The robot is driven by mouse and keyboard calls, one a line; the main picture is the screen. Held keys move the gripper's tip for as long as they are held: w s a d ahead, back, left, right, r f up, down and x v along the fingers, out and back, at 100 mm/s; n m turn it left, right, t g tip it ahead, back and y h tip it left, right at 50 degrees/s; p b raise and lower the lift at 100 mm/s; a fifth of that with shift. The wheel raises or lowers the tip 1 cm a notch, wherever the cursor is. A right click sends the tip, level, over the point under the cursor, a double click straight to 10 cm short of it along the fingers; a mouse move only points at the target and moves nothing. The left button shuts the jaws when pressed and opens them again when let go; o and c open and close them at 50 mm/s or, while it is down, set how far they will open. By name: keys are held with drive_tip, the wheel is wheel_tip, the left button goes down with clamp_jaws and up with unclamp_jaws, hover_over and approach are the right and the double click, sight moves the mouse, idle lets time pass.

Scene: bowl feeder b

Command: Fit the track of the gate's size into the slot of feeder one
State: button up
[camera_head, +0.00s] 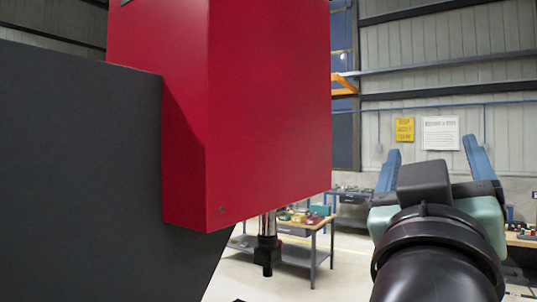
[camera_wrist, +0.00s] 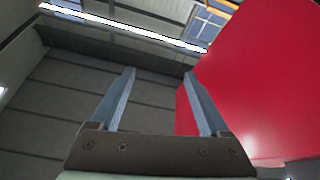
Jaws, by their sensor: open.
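My gripper (camera_head: 431,155) is raised at the right of the head view, with two blue fingers spread apart and nothing between them. In the wrist view my gripper (camera_wrist: 158,85) is also open and empty, tilted up towards the roof. No track, gate or feeder slot can be made out in either view. Small coloured items lie on a workbench (camera_head: 320,229) in the background, too small to identify.
A large red box-shaped housing (camera_head: 270,110) fills the middle of the head view, with a dark grey panel (camera_head: 75,170) at its left. The red housing (camera_wrist: 265,80) is right of my fingers in the wrist view. Another bench (camera_head: 352,196) stands farther back. Pale floor shows between.

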drive_tip(key=s+a+n+t+y, duration=0.2)
drive_tip(key=s+a+t+y, duration=0.1)
drive_tip(key=a+y, duration=0.3)
drive_tip(key=s+a+n+t+y, duration=0.1)
drive_tip(key=s+a+t+y, duration=0.3)
drive_tip(key=a, duration=0.6)
drive_tip(key=shift+s+a+r+n+t+y, duration=0.3)
drive_tip(key=shift+r+n+y, duration=0.1)
drive_tip(key=shift+y, duration=0.5)
